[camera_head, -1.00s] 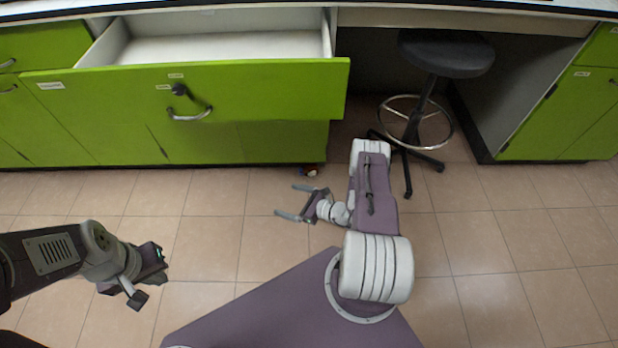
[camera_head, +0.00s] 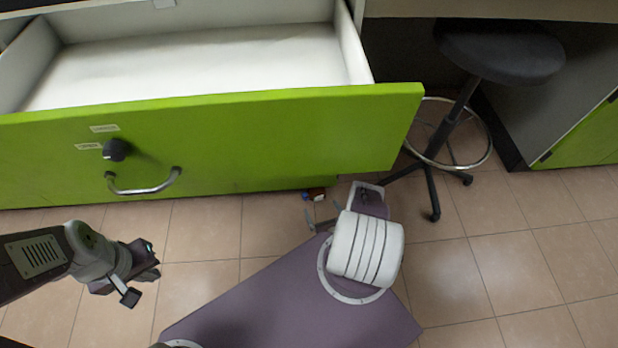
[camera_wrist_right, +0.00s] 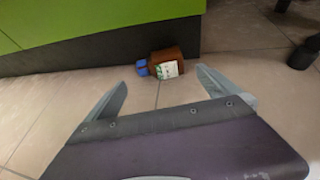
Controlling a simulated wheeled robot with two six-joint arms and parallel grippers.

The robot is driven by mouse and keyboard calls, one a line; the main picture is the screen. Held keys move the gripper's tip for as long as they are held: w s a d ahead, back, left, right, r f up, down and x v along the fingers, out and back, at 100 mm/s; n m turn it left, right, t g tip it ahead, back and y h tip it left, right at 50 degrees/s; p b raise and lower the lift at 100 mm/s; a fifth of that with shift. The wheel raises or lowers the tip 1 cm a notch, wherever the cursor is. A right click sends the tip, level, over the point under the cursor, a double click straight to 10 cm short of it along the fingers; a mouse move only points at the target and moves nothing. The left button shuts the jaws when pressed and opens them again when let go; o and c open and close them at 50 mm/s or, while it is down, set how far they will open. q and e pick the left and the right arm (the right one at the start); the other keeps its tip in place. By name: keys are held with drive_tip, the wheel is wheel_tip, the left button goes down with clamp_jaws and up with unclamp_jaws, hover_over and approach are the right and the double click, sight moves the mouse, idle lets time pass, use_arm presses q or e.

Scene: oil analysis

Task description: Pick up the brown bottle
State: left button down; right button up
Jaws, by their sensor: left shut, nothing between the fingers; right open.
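The brown bottle (camera_wrist_right: 167,62) lies on its side on the tiled floor in the right wrist view, against the dark base of the green cabinet. It has a white and green label and a blue cap pointing left. In the head view the bottle (camera_head: 317,194) is small, under the open drawer's front. My right gripper (camera_wrist_right: 160,88) is open and empty. Its fingers are short of the bottle, which sits beyond and between the tips. In the head view the right gripper (camera_head: 323,210) is partly hidden by my arm. My left gripper (camera_head: 138,280) is shut and empty, above the floor at left.
An open, empty drawer (camera_head: 200,65) with a green front (camera_head: 255,140) overhangs the floor near the bottle. A black stool (camera_head: 500,50) with a chrome ring and dark legs stands to the right. Tiled floor at right is clear.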

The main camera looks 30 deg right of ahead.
sight(316, 198)
drive_tip(key=shift+w+d, duration=0.1)
drive_tip(key=shift+w, duration=0.2)
drive_tip(key=b+x, duration=0.3)
drive_tip(key=shift+w+f, duration=0.25)
drive_tip(key=shift+w, duration=0.05)
drive_tip(key=shift+w+d, duration=0.1)
drive_tip(key=b+x, duration=0.4)
drive_tip(key=shift+w+f, duration=0.1)
drive_tip(key=shift+f, duration=0.35)
drive_tip(key=shift+w+d, duration=0.1)
drive_tip(key=shift+w, duration=0.15)
use_arm(q)
wheel_tip(316, 198, down, 7)
drive_tip(key=shift+w, duration=0.15)
use_arm(e)
drive_tip(key=shift+r, duration=0.15)
